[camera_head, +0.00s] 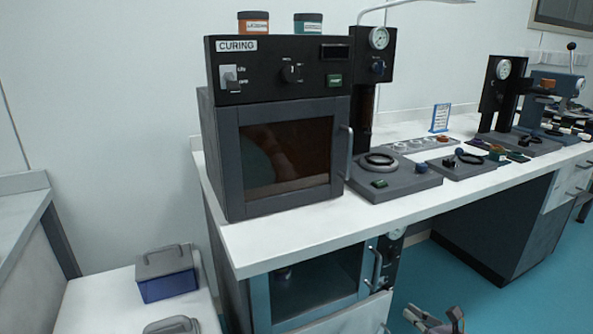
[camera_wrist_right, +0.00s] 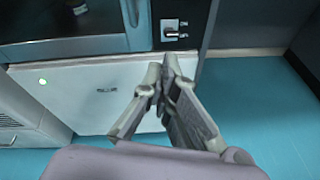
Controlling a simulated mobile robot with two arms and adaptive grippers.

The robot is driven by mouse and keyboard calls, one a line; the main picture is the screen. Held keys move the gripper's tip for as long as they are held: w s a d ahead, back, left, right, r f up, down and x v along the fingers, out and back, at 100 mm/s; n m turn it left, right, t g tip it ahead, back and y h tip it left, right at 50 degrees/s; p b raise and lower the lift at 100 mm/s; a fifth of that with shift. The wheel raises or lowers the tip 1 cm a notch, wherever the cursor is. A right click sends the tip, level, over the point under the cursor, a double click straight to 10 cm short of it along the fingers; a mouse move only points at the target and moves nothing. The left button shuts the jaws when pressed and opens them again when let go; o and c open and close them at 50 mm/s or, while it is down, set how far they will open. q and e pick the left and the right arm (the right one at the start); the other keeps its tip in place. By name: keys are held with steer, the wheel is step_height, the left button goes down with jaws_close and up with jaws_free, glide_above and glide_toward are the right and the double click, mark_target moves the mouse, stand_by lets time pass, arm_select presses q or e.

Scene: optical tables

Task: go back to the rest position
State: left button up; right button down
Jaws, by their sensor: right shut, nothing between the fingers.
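My right gripper (camera_head: 436,318) shows at the bottom edge of the head view, in front of the bench and apart from it. In the right wrist view its fingers (camera_wrist_right: 165,72) meet at the tips, with nothing between them. Behind them in that view is a white cabinet front (camera_wrist_right: 85,95) under a dark glazed door. My left gripper is not in view.
A curing oven (camera_head: 285,150) with its door closed stands on the white bench (camera_head: 290,240). Grey stations (camera_head: 395,185) stand to its right. A blue case (camera_head: 167,285) sits on a low white surface at left. Teal floor (camera_head: 450,275) is clear before the bench.

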steer(key=s+a+f+m+g+h, duration=0.1)
steer(key=s+a+f+m+g, duration=0.4)
steer(key=s+m, duration=0.6)
steer(key=s+a+f+m+g+h, duration=0.2)
steer(key=s+a+f+m, duration=0.2)
steer(key=s+f+m, duration=0.5)
steer(key=s+a+f+m+g+h, duration=0.1)
steer(key=s+a+f+m+g, duration=0.35)
steer(key=s+m, duration=0.85)
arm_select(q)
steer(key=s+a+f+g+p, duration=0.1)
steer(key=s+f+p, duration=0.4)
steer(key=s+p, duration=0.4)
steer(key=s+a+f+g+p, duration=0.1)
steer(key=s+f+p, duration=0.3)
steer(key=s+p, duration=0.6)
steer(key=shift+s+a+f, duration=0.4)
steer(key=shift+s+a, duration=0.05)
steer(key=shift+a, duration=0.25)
arm_select(e)
steer(key=s+d+f, duration=0.1)
steer(key=s+f, duration=0.2)
steer(key=s, duration=0.3)
steer(key=s+d+f+g, duration=0.1)
steer(key=s+f, duration=0.2)
steer(key=s, duration=0.3)
steer(key=s+d+f+m, duration=0.1)
steer(key=s+f, duration=0.2)
steer(key=s, duration=0.3)
steer(key=shift+s, duration=0.25)
